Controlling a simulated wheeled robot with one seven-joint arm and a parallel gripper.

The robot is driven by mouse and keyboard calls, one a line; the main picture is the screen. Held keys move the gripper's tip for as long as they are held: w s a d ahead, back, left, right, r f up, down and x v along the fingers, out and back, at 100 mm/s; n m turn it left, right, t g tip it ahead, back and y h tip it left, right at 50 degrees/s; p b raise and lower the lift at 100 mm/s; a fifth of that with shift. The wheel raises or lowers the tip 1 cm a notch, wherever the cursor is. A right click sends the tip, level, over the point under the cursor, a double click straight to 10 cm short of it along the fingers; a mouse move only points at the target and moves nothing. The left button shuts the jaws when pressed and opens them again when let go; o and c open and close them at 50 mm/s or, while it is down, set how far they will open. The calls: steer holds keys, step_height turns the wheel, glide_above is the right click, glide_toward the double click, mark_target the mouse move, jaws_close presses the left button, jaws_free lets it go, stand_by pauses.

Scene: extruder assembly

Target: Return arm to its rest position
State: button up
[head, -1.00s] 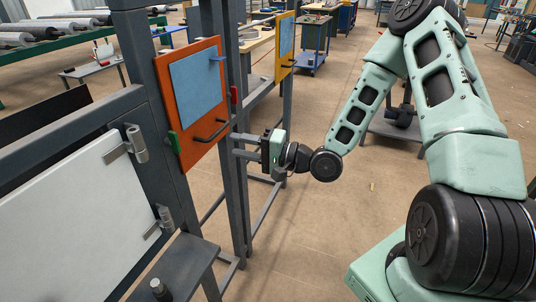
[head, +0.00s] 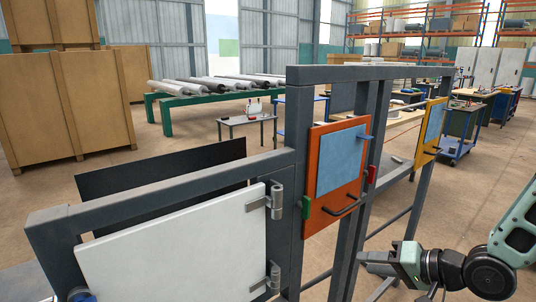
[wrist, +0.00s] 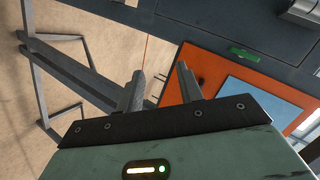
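My gripper (head: 366,263) is at the lower right in the head view, with part of my arm behind it. It is below and to the right of the orange panel (head: 315,222). In the wrist view my gripper's two fingers (wrist: 158,90) stand apart with nothing between them. The orange panel with its blue square also shows there at the right (wrist: 195,84). The rest of my arm is cut off by the right edge of the head view.
A dark metal frame (head: 365,73) crosses the middle, close to my gripper. It carries a white hinged door (head: 180,255) and a yellow panel (head: 419,158). Open floor (head: 480,195) lies to the right. Brown crates (head: 95,110) and a green roller stand (head: 165,113) are farther back.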

steer(key=s+a+r+n+g+h, duration=0.3)
steer(key=s, duration=0.4)
steer(key=s+a+r+n+g+h, duration=0.2)
steer(key=s+a+r+n, duration=0.1)
steer(key=s, duration=0.5)
steer(key=s+a+r+n+g+h, duration=0.3)
steer(key=s+a+n, duration=0.1)
steer(key=s, duration=0.4)
steer(key=shift+n+g+h, duration=0.3)
steer(key=shift+n, duration=0.1)
steer(key=shift+a, duration=0.15)
